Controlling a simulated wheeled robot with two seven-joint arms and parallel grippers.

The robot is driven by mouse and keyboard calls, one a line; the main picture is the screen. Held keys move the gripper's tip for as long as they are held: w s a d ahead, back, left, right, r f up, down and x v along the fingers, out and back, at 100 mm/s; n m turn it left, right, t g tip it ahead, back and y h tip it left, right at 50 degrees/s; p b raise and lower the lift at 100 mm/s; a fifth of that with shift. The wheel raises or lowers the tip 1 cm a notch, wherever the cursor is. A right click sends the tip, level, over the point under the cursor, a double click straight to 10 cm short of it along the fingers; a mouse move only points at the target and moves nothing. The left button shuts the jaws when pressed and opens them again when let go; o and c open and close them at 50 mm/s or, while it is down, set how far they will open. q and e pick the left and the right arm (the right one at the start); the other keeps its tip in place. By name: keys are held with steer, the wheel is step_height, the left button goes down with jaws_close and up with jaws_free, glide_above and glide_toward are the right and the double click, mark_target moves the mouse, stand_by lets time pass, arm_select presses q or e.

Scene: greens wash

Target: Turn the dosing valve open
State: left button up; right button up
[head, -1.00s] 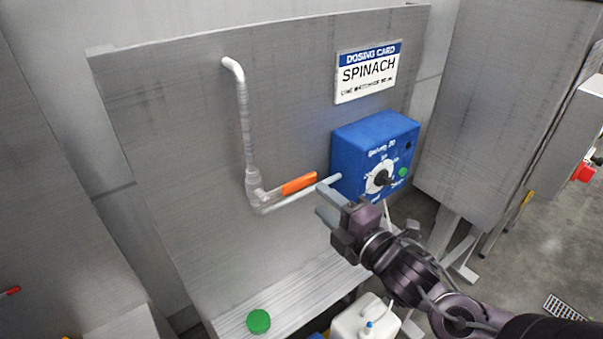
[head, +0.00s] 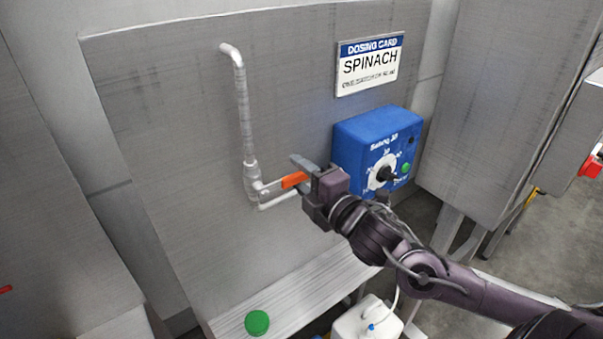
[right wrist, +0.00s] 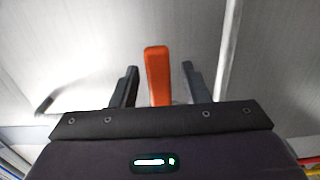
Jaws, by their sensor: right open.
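The dosing valve has an orange lever (head: 293,180) on a grey pipe (head: 250,170) that runs down the steel panel. The lever lies along the lower, sideways part of the pipe. My right gripper (head: 301,176) is at the lever's free end and hides part of it in the head view. In the right wrist view the orange lever (right wrist: 157,75) stands between the two open fingers (right wrist: 158,84), with a gap on either side. My left gripper is not in view.
A blue dosing box (head: 377,150) with a dial is mounted just right of the valve. A card reading SPINACH (head: 369,65) is above it. A green cap (head: 257,322) lies on the ledge below, and a white canister (head: 366,322) stands lower right.

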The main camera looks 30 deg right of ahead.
steer(key=shift+w, duration=0.1)
jaws_close()
stand_by(0.3)
